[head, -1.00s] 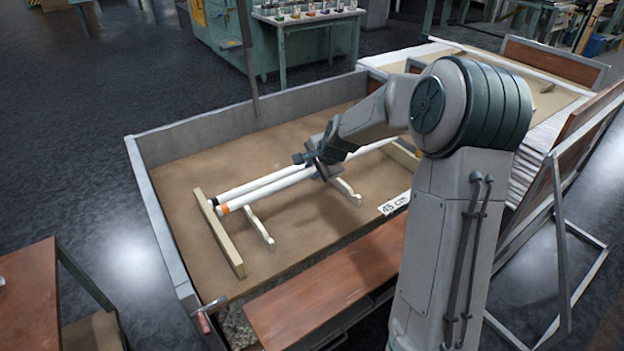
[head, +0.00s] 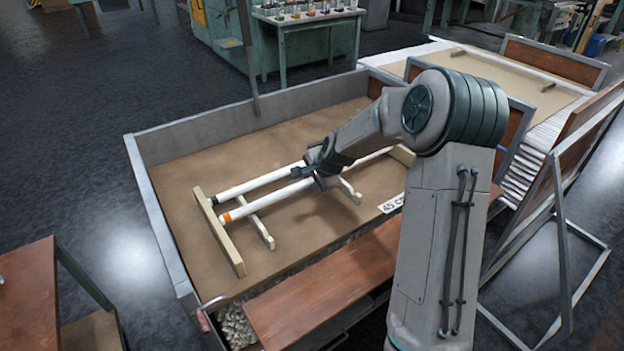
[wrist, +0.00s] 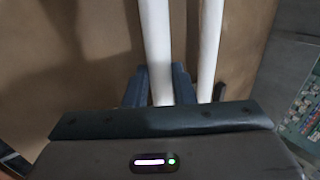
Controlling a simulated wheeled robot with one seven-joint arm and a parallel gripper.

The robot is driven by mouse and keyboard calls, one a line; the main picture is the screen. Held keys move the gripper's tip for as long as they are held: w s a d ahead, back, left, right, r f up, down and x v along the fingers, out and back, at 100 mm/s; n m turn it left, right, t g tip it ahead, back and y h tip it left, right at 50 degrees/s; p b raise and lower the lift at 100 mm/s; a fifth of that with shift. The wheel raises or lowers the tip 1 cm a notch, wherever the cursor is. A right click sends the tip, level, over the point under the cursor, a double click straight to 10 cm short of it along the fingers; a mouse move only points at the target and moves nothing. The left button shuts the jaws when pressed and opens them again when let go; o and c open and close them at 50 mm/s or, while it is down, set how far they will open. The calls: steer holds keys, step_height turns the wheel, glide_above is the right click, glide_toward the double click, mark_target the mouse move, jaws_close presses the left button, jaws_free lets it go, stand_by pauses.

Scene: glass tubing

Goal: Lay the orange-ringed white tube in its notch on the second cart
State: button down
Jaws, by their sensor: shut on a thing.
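The orange-ringed white tube (head: 270,199) lies lengthwise over the tray of the cart (head: 180,148), its orange end close to a wooden end board (head: 220,236). My gripper (head: 319,176) is shut on it around mid-length. In the wrist view the tube (wrist: 156,45) runs between my fingers (wrist: 160,92). Notched wooden supports (head: 257,232) stand below it. I cannot tell whether the tube rests in the notches or hangs slightly above. A second white tube with a black end (head: 255,180) lies parallel behind it, apart, and shows right of it in the wrist view (wrist: 209,45).
A label reading "45 cm" (head: 392,203) lies near the tray's front edge. Grey raised walls bound the tray at the left and back. A brown board (head: 330,290) lies along the front. Behind right stands another cart (head: 490,68). Bare tray floor lies behind the tubes.

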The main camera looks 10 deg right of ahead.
steer(key=shift+f, duration=0.35)
steer(key=c, duration=1.2)
jaws_free()
steer(key=shift+r, duration=0.1)
steer(key=shift+r+p, duration=0.45)
steer(key=shift+r, duration=0.15)
steer(key=v, duration=1.2)
steer(key=s+a+r+n+g+h, duration=0.1)
steer(key=s+n, duration=0.6)
steer(key=s, duration=0.7)
steer(key=s+a+r+n+g+h, duration=0.1)
steer(key=s+n, duration=0.5)
steer(key=s, duration=0.9)
steer(key=shift+s+a+r+n+g+p, duration=0.25)
steer(key=shift+a+r+n+g, duration=0.2)
steer(key=shift+g, duration=0.75)
steer(key=shift+w+r, duration=0.1)
